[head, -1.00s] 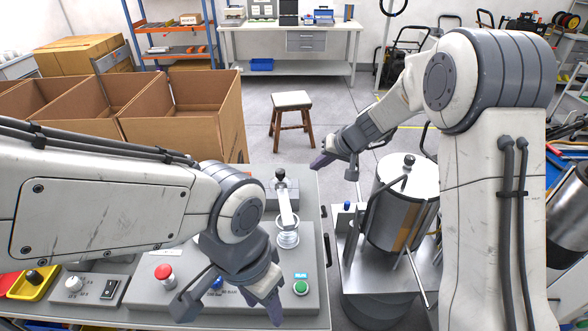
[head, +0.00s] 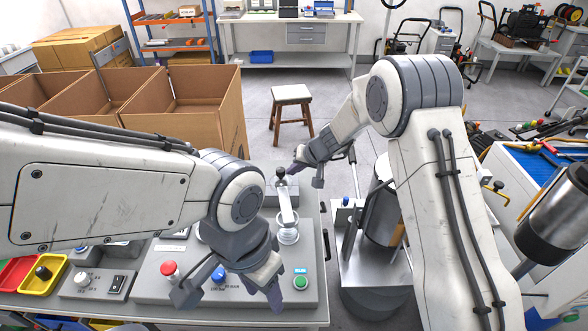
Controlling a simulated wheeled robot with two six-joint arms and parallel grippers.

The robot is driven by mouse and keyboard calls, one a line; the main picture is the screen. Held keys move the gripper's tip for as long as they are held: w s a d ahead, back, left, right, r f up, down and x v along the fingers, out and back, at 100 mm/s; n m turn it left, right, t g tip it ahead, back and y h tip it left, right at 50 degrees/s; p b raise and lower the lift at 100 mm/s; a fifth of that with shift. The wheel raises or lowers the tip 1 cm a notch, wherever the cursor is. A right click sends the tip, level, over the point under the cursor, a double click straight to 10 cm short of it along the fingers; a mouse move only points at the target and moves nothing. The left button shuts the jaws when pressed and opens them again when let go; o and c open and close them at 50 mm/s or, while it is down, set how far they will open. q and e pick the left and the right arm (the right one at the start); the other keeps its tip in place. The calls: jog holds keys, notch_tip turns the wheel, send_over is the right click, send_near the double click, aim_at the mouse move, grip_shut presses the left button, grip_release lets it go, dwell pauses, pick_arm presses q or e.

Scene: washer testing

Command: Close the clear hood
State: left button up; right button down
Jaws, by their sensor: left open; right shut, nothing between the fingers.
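I cannot make out a clear hood in the head view. The grey test panel (head: 140,290) lies at the lower middle, with an arm-like lever (head: 285,205) on it. The lever carries a black knob (head: 281,172) at its top, and a white ringed cylinder (head: 288,235) sits at its lower end. My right gripper (head: 300,172) is shut and empty, close beside the knob; I cannot tell whether they touch. My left gripper (head: 229,292) is open and empty over the panel's front, hiding part of it.
The panel has a red button (head: 169,268), a blue button (head: 218,274) and a green button (head: 300,282). A steel drum (head: 381,212) stands right of the panel, partly behind my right arm. Open cardboard boxes (head: 190,105) fill the left back. A stool (head: 291,95) stands on the floor beyond.

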jog(key=shift+a, duration=0.1)
jog(key=shift+a+f+n+g+y+b, duration=0.2)
jog(key=shift+a+n+g+y+b, duration=0.15)
jog(key=shift+a+n+b, duration=0.45)
jog(key=s+a+n+g+b, duration=0.4)
jog(key=s+a+n+g, duration=0.4)
jog(key=a+n, duration=0.3)
jog(key=shift+r+n+g, duration=0.2)
jog(key=shift+n+g, duration=0.35)
jog(key=shift+n, duration=1.35)
jog(key=shift+s, duration=0.15)
